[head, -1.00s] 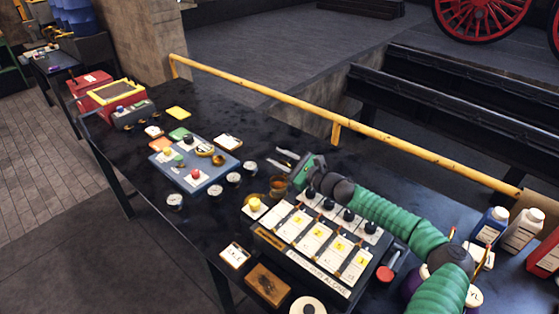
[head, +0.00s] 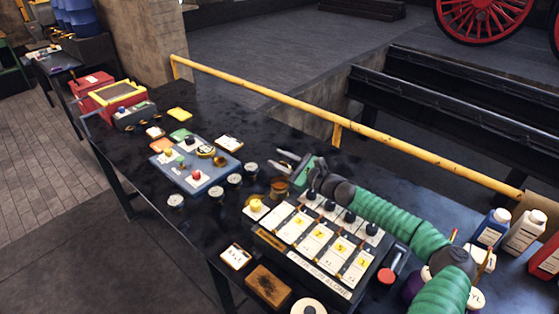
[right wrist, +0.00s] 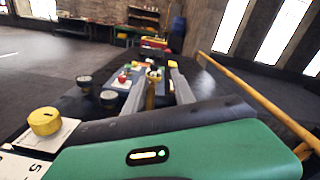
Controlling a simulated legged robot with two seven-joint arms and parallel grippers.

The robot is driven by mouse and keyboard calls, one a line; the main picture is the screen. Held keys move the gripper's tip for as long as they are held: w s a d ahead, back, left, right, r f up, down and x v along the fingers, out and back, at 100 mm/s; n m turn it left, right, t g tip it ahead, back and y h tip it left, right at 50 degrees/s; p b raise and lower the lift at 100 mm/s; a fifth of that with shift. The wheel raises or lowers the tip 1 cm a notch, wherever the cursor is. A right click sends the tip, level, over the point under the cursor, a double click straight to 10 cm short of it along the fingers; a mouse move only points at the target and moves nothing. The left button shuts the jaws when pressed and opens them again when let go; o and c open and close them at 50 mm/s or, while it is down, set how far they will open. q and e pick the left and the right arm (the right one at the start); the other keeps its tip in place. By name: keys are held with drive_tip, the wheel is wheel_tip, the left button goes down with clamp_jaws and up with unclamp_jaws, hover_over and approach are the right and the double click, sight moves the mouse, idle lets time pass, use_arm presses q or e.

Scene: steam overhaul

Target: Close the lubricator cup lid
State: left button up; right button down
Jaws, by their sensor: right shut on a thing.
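A small brass cup (head: 279,188), which I take for the lubricator cup, stands on the dark bench just left of the numbered panel. My right gripper (head: 282,161), on the green arm, comes in from the right with its fingers close by the cup. In the right wrist view a brass piece (right wrist: 151,91) shows between the two grey fingers (right wrist: 155,92), and the gripper is shut on it. I cannot tell whether this piece is the lid or the cup body, nor how far the lid is tilted. My left gripper is not in view.
The panel (head: 290,256) with numbered cards and black knobs lies under my right arm. A yellow knob (head: 255,205) sits at its corner. Several round gauges (head: 234,180) and a blue-grey board (head: 198,181) are to the left. A yellow rail (head: 350,127) runs behind the bench.

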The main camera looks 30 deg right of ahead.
drive_tip(key=shift+d, duration=0.1)
idle(0.3)
drive_tip(key=c, duration=1.2)
unclamp_jaws()
drive_tip(key=shift+c, duration=0.2)
drive_tip(key=b+v, duration=0.1)
drive_tip(key=v, duration=1.6)
drive_tip(key=shift+w+d+f, duration=0.1)
drive_tip(key=shift+f, duration=0.05)
